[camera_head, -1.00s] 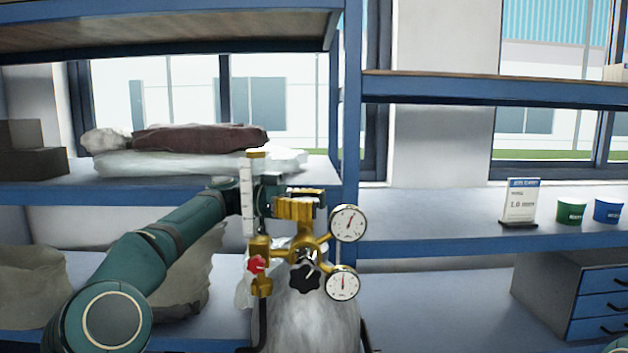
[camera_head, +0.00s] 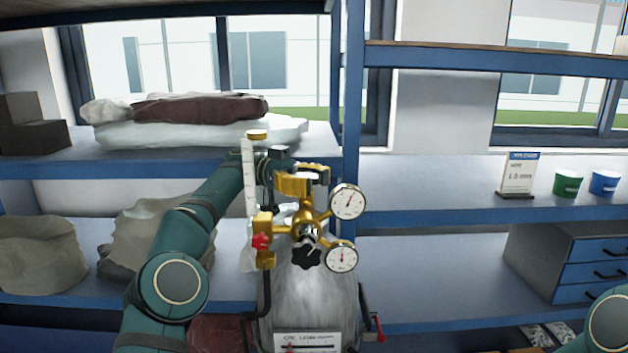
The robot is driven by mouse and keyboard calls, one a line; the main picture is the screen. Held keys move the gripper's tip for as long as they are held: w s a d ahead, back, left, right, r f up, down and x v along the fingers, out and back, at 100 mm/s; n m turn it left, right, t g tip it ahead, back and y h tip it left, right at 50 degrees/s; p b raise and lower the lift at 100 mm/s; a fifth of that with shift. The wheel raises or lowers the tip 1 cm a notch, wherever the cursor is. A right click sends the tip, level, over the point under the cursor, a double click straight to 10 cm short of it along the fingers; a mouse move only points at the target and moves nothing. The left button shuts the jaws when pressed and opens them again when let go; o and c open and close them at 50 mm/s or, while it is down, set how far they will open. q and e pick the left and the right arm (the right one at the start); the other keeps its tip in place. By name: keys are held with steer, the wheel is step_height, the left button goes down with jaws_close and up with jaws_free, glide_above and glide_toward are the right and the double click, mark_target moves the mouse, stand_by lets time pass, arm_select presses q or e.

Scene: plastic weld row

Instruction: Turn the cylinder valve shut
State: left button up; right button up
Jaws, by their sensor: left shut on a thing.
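The grey gas cylinder (camera_head: 310,295) stands upright in front of the shelves, with a brass regulator on top. The brass regulator carries two round gauges (camera_head: 348,201), a black knob (camera_head: 307,256) and a small red knob (camera_head: 261,241). A clear flow tube (camera_head: 250,185) rises at its left. My left gripper (camera_head: 298,172) reaches in from the left behind the tube and is shut on the brass cylinder valve (camera_head: 296,185) at the top. Its fingers are dark and partly hidden by the brass parts. My right gripper is out of view; part of my right arm shows at the lower right corner.
Blue shelving surrounds the cylinder, with sacks (camera_head: 42,254) at left. A sign (camera_head: 519,174), a green cup (camera_head: 567,184) and a blue cup (camera_head: 604,184) stand at right. A red-handled lever (camera_head: 379,326) is beside the cylinder.

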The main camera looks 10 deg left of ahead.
arm_select(q)
steer(key=shift+r, duration=0.15)
steer(key=o, duration=1.3)
steer(key=shift+a, duration=0.1)
